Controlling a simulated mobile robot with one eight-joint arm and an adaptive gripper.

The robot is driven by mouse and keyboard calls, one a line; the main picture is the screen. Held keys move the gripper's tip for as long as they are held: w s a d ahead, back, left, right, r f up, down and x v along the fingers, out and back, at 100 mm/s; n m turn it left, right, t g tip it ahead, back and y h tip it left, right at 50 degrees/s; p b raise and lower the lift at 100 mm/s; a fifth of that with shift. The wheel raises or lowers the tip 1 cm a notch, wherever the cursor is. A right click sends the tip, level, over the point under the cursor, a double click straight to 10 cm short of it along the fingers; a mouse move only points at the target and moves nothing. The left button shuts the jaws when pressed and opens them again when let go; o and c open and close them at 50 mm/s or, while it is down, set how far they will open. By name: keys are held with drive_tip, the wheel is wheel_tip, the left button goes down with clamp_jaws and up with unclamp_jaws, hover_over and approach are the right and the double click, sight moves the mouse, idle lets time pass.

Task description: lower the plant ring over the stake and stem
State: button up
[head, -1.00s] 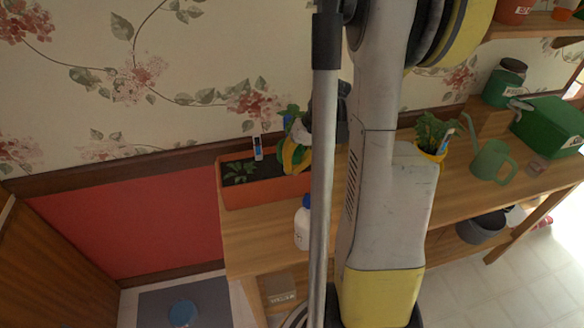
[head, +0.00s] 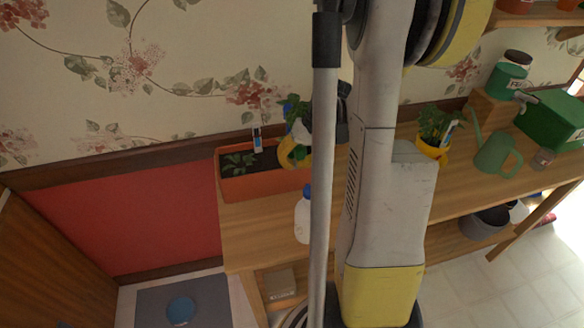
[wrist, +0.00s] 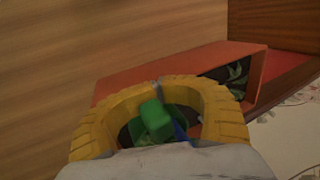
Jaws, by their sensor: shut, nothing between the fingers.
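My gripper (wrist: 157,88) shows in the wrist view as two yellow ribbed fingers, bowed outward with tips meeting. Inside their loop are a green block (wrist: 154,120), a dark blue piece (wrist: 181,131) and a darker green rounded shape behind. I cannot tell which of these is the plant ring, the stake or the stem. In the head view my gripper (head: 291,154) is small, at the right end of the orange planter (head: 265,187), partly behind my arm. Green leaves (head: 292,108) show just above it.
The planter holds a seedling (head: 237,163) and a white-and-blue tag (head: 257,140). A white bottle (head: 303,218) stands in front. Right of my arm are a yellow potted plant (head: 434,135), a green watering can (head: 495,155) and a green box (head: 553,120). The bench (head: 245,240) is clear at front left.

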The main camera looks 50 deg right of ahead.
drive_tip(key=shift+s+f, duration=0.1)
drive_tip(key=shift+s, duration=0.1)
drive_tip(key=o, duration=0.5)
drive_tip(key=v, duration=1.2)
drive_tip(key=shift+w, duration=0.15)
drive_tip(key=shift+c, duration=0.2)
drive_tip(key=s+a+r+n+t+h, duration=0.1)
drive_tip(key=a+r+n+t, duration=0.1)
drive_tip(key=a, duration=1.2)
drive_tip(key=s+a+r+n+t+h, duration=0.1)
drive_tip(key=a+n, duration=0.3)
drive_tip(key=a, duration=1)
drive_tip(key=shift+a+r+n+t+h, duration=0.35)
drive_tip(key=shift+r+t+h, duration=0.1)
drive_tip(key=shift+t+h, duration=0.3)
